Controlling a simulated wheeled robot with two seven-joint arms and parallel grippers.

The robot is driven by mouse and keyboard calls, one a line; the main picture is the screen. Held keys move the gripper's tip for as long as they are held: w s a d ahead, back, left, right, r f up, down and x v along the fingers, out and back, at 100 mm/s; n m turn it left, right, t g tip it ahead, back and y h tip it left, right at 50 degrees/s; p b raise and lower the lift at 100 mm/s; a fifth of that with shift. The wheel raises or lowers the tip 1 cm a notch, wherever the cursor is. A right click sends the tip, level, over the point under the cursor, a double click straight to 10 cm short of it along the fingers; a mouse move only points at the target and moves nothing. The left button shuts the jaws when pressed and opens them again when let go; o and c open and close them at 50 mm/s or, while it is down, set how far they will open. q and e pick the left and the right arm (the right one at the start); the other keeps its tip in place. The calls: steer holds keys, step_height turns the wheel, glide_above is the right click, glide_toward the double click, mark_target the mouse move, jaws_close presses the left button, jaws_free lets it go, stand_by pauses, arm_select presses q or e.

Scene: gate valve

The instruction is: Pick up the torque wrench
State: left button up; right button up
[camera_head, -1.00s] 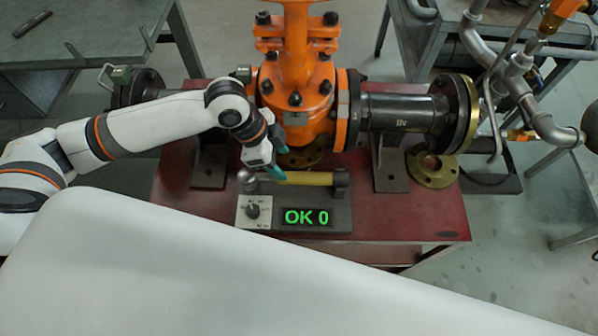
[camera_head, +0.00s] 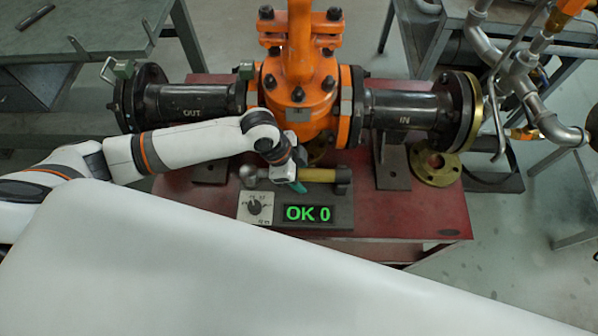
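The torque wrench (camera_head: 318,175) has a yellow handle and a rounded metal head at its left end. It lies across a dark stand (camera_head: 343,212) that carries a dial and a green display reading "OK 0". My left gripper (camera_head: 297,182) is at the left part of the handle, with a teal fingertip showing on the near side. The gripper and wrist hide the part of the wrench beneath them. I cannot tell whether the fingers touch or close on it. My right gripper is not in view.
The orange gate valve (camera_head: 299,95) with dark flanged pipes stands just behind the wrench on the red table (camera_head: 410,218). A loose brass flange (camera_head: 436,176) lies at the right. Grey piping (camera_head: 515,75) stands farther right. The table's front right is clear.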

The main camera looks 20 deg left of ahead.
arm_select(q)
jaws_close()
steer(key=shift+w+r, duration=0.1)
